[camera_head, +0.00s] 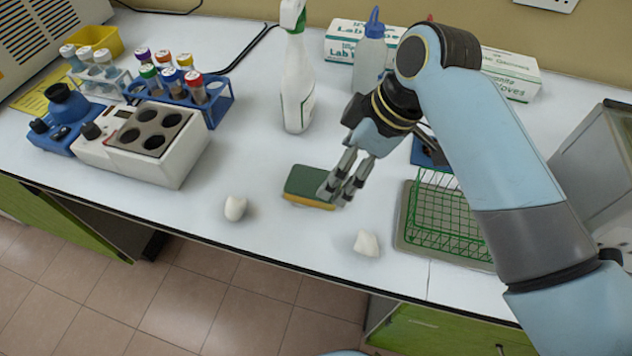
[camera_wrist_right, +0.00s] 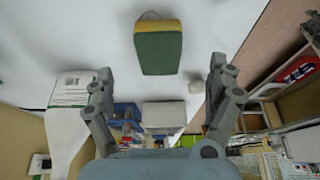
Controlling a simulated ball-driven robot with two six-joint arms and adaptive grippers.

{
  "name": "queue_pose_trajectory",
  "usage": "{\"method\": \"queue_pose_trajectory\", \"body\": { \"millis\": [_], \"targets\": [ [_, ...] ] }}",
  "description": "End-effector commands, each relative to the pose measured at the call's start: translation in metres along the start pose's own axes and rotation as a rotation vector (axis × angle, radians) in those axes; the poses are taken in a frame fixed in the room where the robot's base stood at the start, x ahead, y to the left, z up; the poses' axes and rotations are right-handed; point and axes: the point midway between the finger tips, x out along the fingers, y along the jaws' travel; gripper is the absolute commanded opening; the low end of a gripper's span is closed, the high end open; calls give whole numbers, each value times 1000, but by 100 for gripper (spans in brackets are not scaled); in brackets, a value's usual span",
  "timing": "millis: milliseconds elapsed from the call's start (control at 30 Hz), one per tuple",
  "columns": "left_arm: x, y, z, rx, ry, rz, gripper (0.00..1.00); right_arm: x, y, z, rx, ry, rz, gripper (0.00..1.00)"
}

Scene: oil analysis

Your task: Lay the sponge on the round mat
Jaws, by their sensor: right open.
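The sponge (camera_head: 305,182), dark green on top with a yellow underside, lies flat on the white bench near the middle. It also shows in the right wrist view (camera_wrist_right: 158,50), ahead of the open fingers and between their lines. My right gripper (camera_head: 342,190) is open, and its fingers overlap the right end of the sponge in the head view. In the wrist view the right gripper (camera_wrist_right: 163,80) has nothing between its fingers, and I see no contact with the sponge. I cannot make out a round mat in either view. My left gripper is not in view.
Two small white lumps (camera_head: 235,208) (camera_head: 367,243) lie near the front edge. A spray bottle (camera_head: 297,85) and a wash bottle (camera_head: 370,60) stand behind. A green wire rack (camera_head: 445,215) is at right. A white heating block (camera_head: 150,140) and a blue tube rack (camera_head: 215,108) are at left.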

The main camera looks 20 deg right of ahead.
Motion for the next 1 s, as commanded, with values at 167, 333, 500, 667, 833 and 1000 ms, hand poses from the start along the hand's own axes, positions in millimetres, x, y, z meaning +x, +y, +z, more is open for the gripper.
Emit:
{"method": "queue_pose_trajectory", "body": {
  "millis": [167,333,500,667,833,1000],
  "targets": [
    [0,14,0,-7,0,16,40,16,0,0,0,1,0,89],
    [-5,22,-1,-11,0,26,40,39,1,3,0,-2,-3,89],
    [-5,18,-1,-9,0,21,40,62,2,4,0,-1,-1,89],
    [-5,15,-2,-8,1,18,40,67,2,4,-1,0,1,89],
    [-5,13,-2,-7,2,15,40,67,2,4,-1,0,1,84],
    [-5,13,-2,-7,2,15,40,67,2,4,0,0,1,62]
  ]
}}
